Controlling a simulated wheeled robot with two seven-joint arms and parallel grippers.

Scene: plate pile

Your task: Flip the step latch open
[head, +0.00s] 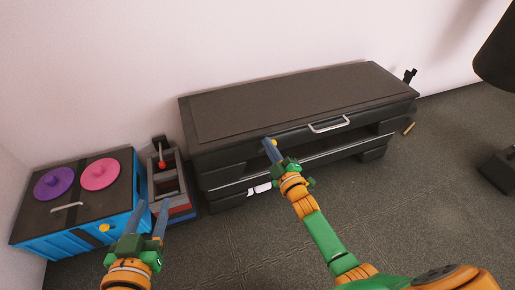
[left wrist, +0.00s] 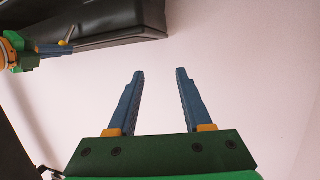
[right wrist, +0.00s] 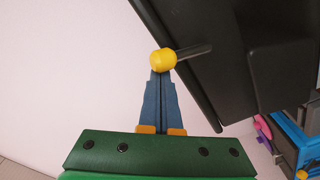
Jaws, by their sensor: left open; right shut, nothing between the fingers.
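A dark latch arm with a yellow ball knob (head: 274,142) is at the front left of the long dark cabinet (head: 290,105). In the right wrist view the knob (right wrist: 162,60) sits at the end of the short dark arm (right wrist: 194,51), which sticks out from the cabinet. My right gripper (head: 269,148) is shut and empty, its fingertips at the knob; the knob covers their ends, and I cannot tell whether they touch. My left gripper (head: 153,207) is open and empty, well left of the latch and in front of a small stepped unit.
The small grey stepped unit (head: 181,205) has a red-balled lever (head: 162,165). A blue chest (head: 65,245) with purple and pink discs stands left. The cabinet has a silver handle (head: 329,124). A dark lamp stands far right. The floor ahead is mostly clear.

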